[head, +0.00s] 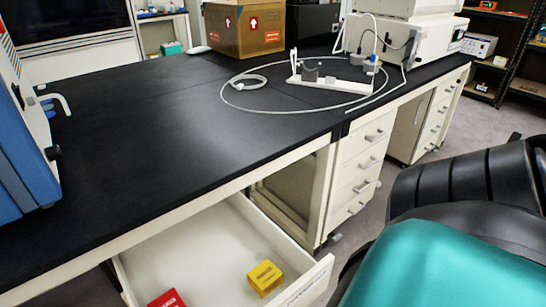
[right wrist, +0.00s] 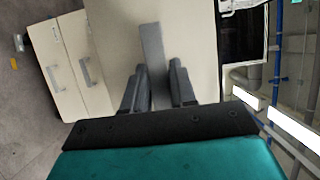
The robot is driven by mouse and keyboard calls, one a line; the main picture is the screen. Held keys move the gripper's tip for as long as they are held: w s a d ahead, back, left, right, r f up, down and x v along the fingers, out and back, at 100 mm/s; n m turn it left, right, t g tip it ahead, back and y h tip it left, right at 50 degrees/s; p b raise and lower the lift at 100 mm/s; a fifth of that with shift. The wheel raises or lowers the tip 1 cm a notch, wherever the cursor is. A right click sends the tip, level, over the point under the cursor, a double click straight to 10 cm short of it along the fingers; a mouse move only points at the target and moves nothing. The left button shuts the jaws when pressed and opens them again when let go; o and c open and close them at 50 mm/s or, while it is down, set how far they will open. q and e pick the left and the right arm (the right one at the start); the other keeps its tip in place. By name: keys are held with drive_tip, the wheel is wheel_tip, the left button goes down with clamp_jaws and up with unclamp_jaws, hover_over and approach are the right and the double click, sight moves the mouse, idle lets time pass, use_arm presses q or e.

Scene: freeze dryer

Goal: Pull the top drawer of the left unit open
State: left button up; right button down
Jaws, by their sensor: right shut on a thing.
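A wide white drawer (head: 205,245) stands open under the near bench edge at the bottom of the head view. A yellow box (head: 265,278) and a red box (head: 167,299), cut by the frame edge, lie in it. In the right wrist view my right gripper (right wrist: 160,80) is shut on a grey bar handle (right wrist: 152,50) on a cream front panel (right wrist: 115,35). In the head view its fingers and the handle are out of sight. My left gripper is in neither view.
The black benchtop (head: 150,130) is mostly clear. A cardboard box (head: 245,28) and a white stand (head: 325,80) with looped tubing are at the back. A blue device (head: 20,130) stands at left. A unit of closed drawers (head: 360,170) is right of the open drawer.

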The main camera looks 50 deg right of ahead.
drive_tip(key=c, duration=1)
unclamp_jaws()
drive_tip(key=shift+s, duration=0.1)
drive_tip(key=s+d, duration=0.2)
drive_tip(key=s, duration=1)
drive_tip(key=shift+s+b, duration=0.3)
drive_tip(key=shift+b, duration=0.05)
